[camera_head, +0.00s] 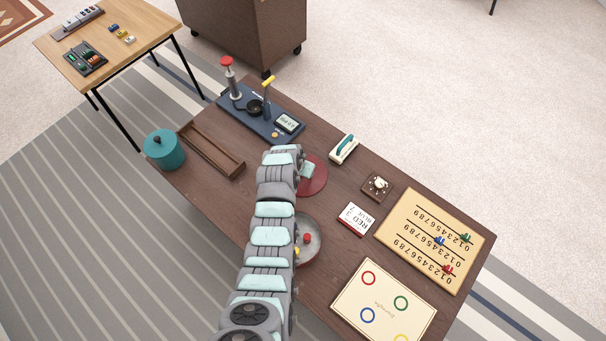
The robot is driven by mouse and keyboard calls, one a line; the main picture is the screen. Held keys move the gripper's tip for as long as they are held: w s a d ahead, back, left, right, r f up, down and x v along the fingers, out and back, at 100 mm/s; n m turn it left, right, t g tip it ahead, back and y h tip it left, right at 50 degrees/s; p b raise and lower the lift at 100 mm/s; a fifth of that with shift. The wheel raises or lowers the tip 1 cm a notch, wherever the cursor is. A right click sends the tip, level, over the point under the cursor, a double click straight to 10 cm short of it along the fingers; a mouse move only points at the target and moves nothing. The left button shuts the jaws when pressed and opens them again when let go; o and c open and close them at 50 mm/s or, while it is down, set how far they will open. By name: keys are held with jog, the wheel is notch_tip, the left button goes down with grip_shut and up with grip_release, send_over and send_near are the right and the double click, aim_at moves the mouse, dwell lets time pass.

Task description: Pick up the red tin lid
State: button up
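The red tin lid (318,184) is a flat, dark red disc near the middle of the brown table. My arm hides its left part. My gripper (307,172) is at the far end of my arm, over the lid in the picture. Its fingers are too small and covered to show whether they are open or shut, or whether they touch the lid. A round grey tin (315,247) stands nearer, partly behind my arm, with small red and yellow pieces in it.
A brown table (330,283) holds a blue pump stand (236,105), wooden trough (207,150), teal pot (163,149), teal-handled brush (344,149), dial box (377,187), red-white card block (356,219), number board (410,262) and ring board (345,301). Bare wood lies right of the lid.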

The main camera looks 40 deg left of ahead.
grip_shut()
dwell(0.4)
jog(key=shift+r, duration=0.1)
